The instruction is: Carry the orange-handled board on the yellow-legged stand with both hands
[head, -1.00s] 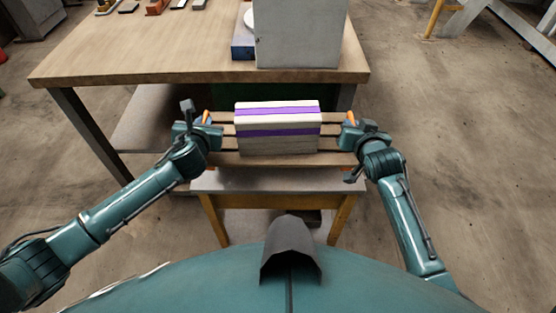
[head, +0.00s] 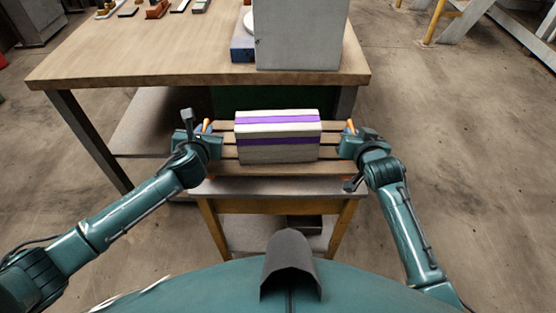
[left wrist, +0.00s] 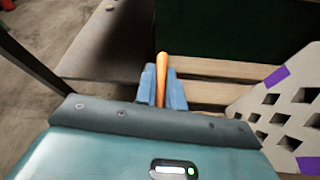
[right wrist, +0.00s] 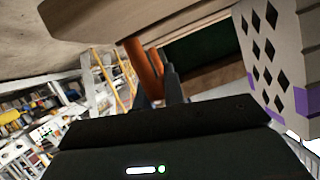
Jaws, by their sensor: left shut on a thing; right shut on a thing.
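The slatted wooden board (head: 275,169) lies level above the yellow-legged stand (head: 280,206); I cannot tell whether the two touch. My left gripper (head: 209,132) is shut on the board's left orange handle (head: 206,124), and the left wrist view shows this handle (left wrist: 163,65) between the fingers (left wrist: 162,88). My right gripper (head: 346,133) is shut on the right orange handle (head: 351,125). That handle (right wrist: 140,68) also shows in the right wrist view, partly behind the fingers (right wrist: 165,88). A pale hollow brick with purple bands (head: 278,129) sits upright mid-board.
A wooden workbench (head: 150,65) stands just beyond the board, with a grey block (head: 300,35), a blue item (head: 242,48) and several small objects on top. A grey lower shelf (head: 150,130) is under it. Floor is open on both sides.

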